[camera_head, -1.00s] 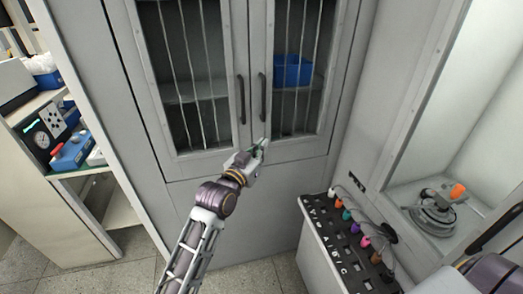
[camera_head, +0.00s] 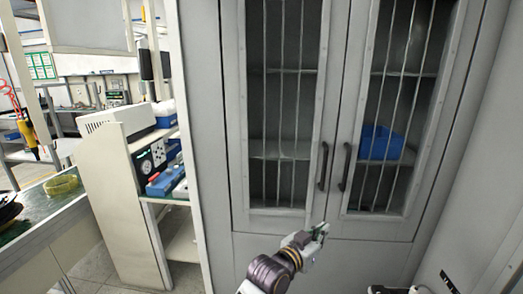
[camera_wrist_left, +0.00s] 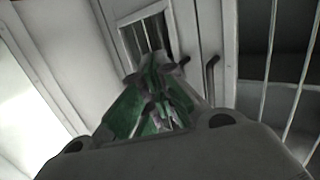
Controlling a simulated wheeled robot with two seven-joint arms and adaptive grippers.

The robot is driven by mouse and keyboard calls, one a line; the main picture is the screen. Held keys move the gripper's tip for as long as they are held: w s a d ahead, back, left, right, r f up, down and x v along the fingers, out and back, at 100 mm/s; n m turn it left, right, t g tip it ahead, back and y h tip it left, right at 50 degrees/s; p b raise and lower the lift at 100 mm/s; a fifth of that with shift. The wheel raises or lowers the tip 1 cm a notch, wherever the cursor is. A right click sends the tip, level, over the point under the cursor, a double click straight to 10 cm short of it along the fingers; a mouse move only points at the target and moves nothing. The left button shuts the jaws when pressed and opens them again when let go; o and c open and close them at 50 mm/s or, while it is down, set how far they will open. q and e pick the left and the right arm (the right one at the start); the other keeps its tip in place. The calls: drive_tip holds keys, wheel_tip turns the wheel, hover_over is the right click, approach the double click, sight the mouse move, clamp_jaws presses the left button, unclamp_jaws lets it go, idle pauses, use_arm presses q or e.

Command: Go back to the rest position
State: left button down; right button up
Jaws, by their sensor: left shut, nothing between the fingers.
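My left gripper (camera_head: 321,231) is in the lower middle of the head view, in front of the grey cabinet (camera_head: 300,255), just below its two dark door handles (camera_head: 324,166). Its fingers are shut with nothing between them. In the left wrist view the green-padded fingers (camera_wrist_left: 158,75) come together, with the cabinet doors and handles (camera_wrist_left: 210,72) beyond them. I cannot tell the exact gap to the cabinet, but no handle is held.
The cabinet doors are closed, with a blue bin (camera_head: 380,143) on a shelf inside. To the left stand a shelf unit with instruments (camera_head: 160,165) and a workbench (camera_head: 40,205) holding a yellowish ring (camera_head: 61,186). Some floor shows between them.

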use_arm(q)
drive_tip(key=s+a+f+n+g+y, duration=0.2)
drive_tip(key=s+a+f+y, duration=0.15)
drive_tip(key=a+f, duration=0.5)
drive_tip(key=s+a+f+n+g+y, duration=0.1)
drive_tip(key=s+a+f+y, duration=0.3)
drive_tip(key=a, duration=0.7)
drive_tip(key=s+a+f+n+g+y, duration=0.2)
drive_tip(key=s+a+f, duration=0.4)
drive_tip(key=a+f, duration=0.3)
drive_tip(key=s+a+f+n+g+y, duration=0.2)
drive_tip(key=s+a+f+g+y, duration=0.1)
drive_tip(key=s+a, duration=0.85)
wheel_tip(320, 180, down, 32)
drive_tip(key=s+g, duration=0.1)
drive_tip(key=s, duration=0.2)
drive_tip(key=s+a+f, duration=0.2)
drive_tip(key=s+f, duration=0.8)
drive_tip(key=s+a+f+g, duration=0.1)
drive_tip(key=s+a+f, duration=0.1)
drive_tip(key=s+f, duration=0.8)
drive_tip(key=shift+s+a+m, duration=0.3)
drive_tip(key=shift+s, duration=0.5)
